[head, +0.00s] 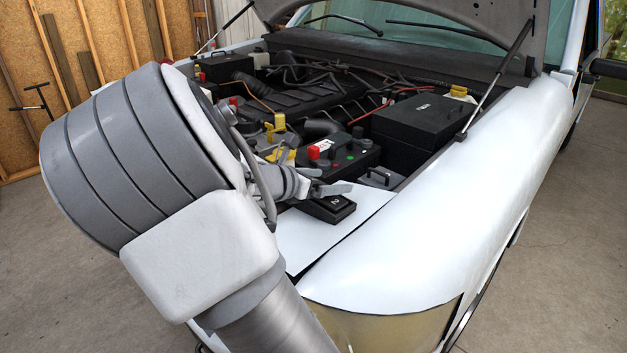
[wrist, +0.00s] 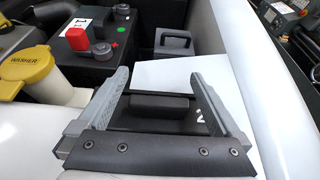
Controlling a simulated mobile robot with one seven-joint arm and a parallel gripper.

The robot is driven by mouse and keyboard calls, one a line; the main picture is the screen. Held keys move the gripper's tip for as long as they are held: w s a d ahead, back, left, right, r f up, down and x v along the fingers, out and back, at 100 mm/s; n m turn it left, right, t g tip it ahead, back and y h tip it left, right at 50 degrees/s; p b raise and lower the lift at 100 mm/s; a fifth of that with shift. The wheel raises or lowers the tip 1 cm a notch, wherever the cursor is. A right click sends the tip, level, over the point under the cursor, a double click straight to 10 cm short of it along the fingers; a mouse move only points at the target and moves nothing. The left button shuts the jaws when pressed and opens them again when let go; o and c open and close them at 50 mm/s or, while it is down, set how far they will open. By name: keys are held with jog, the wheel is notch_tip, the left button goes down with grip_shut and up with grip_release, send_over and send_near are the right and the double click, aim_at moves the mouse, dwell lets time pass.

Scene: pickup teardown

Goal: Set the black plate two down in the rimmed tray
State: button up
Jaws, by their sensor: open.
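The black plate two (head: 327,209) lies flat on the white front panel of the truck's engine bay, marked with a white 2. In the wrist view the plate (wrist: 180,118) and its raised dark handle (wrist: 163,103) sit between my fingers. My gripper (head: 318,188) is open just above the plate. In the wrist view my gripper (wrist: 163,76) has one finger on each side of the handle, with clear gaps. I cannot tell how far above the plate the fingertips are. The plate's near part is hidden by my gripper. I cannot make out the rimmed tray in either view.
A black battery with a red cap (head: 318,151) and a small grey handled block (head: 378,178) stand just behind the plate. A large black box (head: 425,117) is further back. The yellow washer cap (wrist: 28,72) is at left. White fender (head: 440,220) borders the right.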

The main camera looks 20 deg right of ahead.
jog(key=v, duration=1.7)
jog(key=shift+p, duration=0.35)
jog(key=shift+a, duration=0.1)
jog(key=s+d+f+m+y, duration=0.1)
jog(key=s+d+f+m+g+y, duration=0.1)
jog(key=s+m, duration=0.1)
jog(key=s+d+f+m+g+y, duration=0.1)
jog(key=s+m, duration=0.1)
jog(key=shift+s+d+f+y, duration=0.1)
jog(key=shift+s+d+y, duration=0.2)
jog(key=shift+d, duration=0.1)
jog(key=s+m+y, duration=0.2)
jog(key=s, duration=0.1)
jog(key=s+f+m+g, duration=0.1)
jog(key=shift+s+d+m+y, duration=0.2)
jog(key=shift+m+y, duration=0.1)
jog(key=shift+y, duration=0.1)
jog(key=s+a+r+m+t+y, duration=0.1)
jog(key=s+a+m+t+y, duration=0.1)
jog(key=s+m, duration=0.3)
jog(key=s+a+r+m+t+y, duration=0.2)
jog(key=s+a+m+y, duration=0.1)
jog(key=s+m, duration=0.3)
jog(key=shift+a+m+y, duration=0.3)
jog(key=shift+m+y, duration=0.3)
jog(key=shift+m, duration=0.6)
